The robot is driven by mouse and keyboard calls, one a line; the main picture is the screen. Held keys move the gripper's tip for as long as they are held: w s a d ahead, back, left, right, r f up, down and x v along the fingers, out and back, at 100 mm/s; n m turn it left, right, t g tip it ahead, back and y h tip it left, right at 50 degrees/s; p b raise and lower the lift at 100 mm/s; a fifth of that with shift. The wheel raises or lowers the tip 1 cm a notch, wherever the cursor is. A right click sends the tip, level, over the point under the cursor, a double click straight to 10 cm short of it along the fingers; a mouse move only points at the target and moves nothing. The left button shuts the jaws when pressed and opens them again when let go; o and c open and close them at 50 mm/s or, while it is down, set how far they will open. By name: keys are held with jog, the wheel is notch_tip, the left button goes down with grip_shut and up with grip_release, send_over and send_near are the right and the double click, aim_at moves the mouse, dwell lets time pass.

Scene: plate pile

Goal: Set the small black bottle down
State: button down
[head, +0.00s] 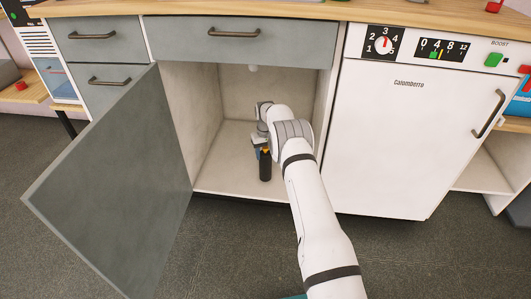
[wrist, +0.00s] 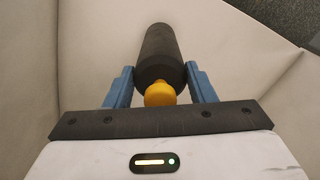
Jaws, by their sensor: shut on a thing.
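The small black bottle (head: 265,166) with an orange-yellow cap is inside the open cabinet (head: 231,180), near its front edge. In the head view it looks upright; I cannot tell whether its base touches the cabinet floor. My gripper (head: 262,150) is around the upper part of the bottle. In the wrist view the blue fingers (wrist: 160,82) stand on both sides of the bottle (wrist: 159,50), shut on it just by the yellow cap (wrist: 160,94). My arm hides part of the cabinet's right side.
The grey cabinet door (head: 120,185) stands open to the left. A drawer (head: 237,40) is above the opening. A white appliance (head: 415,130) stands to the right. The cabinet floor left of the bottle is clear.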

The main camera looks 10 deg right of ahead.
jog(key=shift+f, duration=0.35)
jog(key=c, duration=0.6)
grip_release()
notch_tip(320, 180, up, 13)
jog(key=p, duration=0.4)
jog(key=shift+r+p, duration=0.1)
jog(key=shift+p, duration=0.3)
